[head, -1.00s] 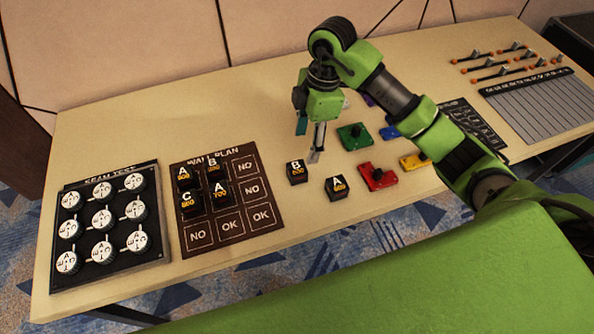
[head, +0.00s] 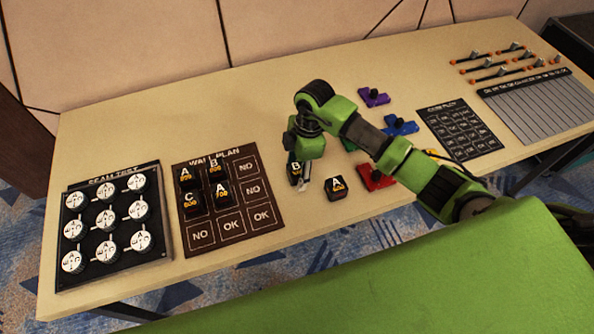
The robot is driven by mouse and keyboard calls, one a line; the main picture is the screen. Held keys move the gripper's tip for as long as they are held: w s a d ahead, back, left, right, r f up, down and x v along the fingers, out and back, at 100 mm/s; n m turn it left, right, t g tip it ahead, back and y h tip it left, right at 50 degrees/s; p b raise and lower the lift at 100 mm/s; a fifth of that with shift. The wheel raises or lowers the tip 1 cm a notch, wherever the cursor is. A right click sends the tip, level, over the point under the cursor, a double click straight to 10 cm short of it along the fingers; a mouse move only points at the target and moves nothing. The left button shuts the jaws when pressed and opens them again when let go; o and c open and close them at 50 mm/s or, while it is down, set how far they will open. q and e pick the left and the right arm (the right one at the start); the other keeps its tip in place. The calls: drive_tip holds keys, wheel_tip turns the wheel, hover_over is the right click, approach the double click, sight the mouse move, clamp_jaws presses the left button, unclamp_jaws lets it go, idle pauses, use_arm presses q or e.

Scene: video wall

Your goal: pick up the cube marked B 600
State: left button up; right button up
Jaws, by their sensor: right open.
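A dark cube marked B (head: 293,172) stands on the table just right of the brown plan board; its number is not readable now, partly covered by my gripper. My right gripper (head: 301,184) points down at this cube, its fingers open. One finger shows along the cube's right side; the other finger is hidden, so I cannot tell whether they touch it. Another B cube (head: 216,169) is on the board, top row middle. My left gripper is not in view.
A cube marked A (head: 336,188) stands close to the right. The plan board (head: 231,228) also holds cubes marked A and C. Coloured pieces, such as a red one (head: 376,178), lie under or beside my right arm. A dial panel (head: 108,222) is at the left.

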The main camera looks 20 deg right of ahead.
drive_tip(key=c, duration=1.2)
drive_tip(key=shift+r, duration=0.1)
drive_tip(key=shift+c, duration=0.2)
